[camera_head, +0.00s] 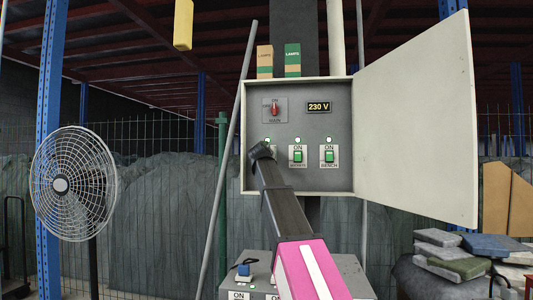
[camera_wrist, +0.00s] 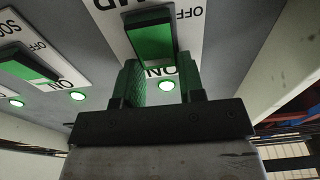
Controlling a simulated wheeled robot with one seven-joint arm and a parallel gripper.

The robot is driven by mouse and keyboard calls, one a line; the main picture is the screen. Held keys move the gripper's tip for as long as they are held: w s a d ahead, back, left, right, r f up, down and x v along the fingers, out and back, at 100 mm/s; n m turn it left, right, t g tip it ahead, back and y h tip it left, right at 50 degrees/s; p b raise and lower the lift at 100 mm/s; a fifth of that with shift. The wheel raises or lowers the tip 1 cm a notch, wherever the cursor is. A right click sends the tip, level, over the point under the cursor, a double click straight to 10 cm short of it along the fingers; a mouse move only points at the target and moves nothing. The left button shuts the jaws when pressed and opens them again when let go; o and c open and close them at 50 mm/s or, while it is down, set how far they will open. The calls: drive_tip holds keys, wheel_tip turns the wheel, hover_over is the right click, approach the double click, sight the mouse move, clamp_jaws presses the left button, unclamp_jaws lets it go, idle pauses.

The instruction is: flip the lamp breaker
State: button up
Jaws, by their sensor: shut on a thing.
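The open electrical cabinet (camera_head: 325,177) holds a row of three breakers. The lamp breaker is the leftmost; my gripper hides its lever in the head view. In the wrist view the lamp breaker's green lever (camera_wrist: 152,38) appears upside down, with part of its label showing. Its end lies toward the ON mark, and a green light (camera_wrist: 166,85) is lit beside that mark. My gripper (camera_head: 262,151) reaches up from below. In the wrist view its two fingers (camera_wrist: 163,78) are shut on the lever, near its ON end.
The sockets breaker (camera_head: 297,156) and bench breaker (camera_head: 328,156) are close on the right, both at ON with lit lights. A red rotary switch (camera_head: 275,108) and a 230 V display (camera_head: 318,107) are above. The cabinet door (camera_head: 415,120) stands open right. A fan (camera_head: 73,183) stands left.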

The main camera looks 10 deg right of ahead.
drive_tip(key=shift+s+f+t+h, duration=0.1)
drive_tip(key=shift+f+t+h, duration=0.05)
drive_tip(key=shift+t, duration=0.4)
drive_tip(key=shift+s+f+t+h, duration=0.1)
drive_tip(key=shift+t+h, duration=0.05)
drive_tip(key=shift+t, duration=0.4)
drive_tip(key=shift+a, duration=0.1)
drive_tip(key=o, duration=0.9)
drive_tip(key=shift+o, duration=0.2)
drive_tip(key=shift+s, duration=0.1)
drive_tip(key=v, duration=1)
drive_tip(key=shift+s+f, duration=0.25)
drive_tip(key=shift+f, duration=0.05)
drive_tip(key=shift+a, duration=0.15)
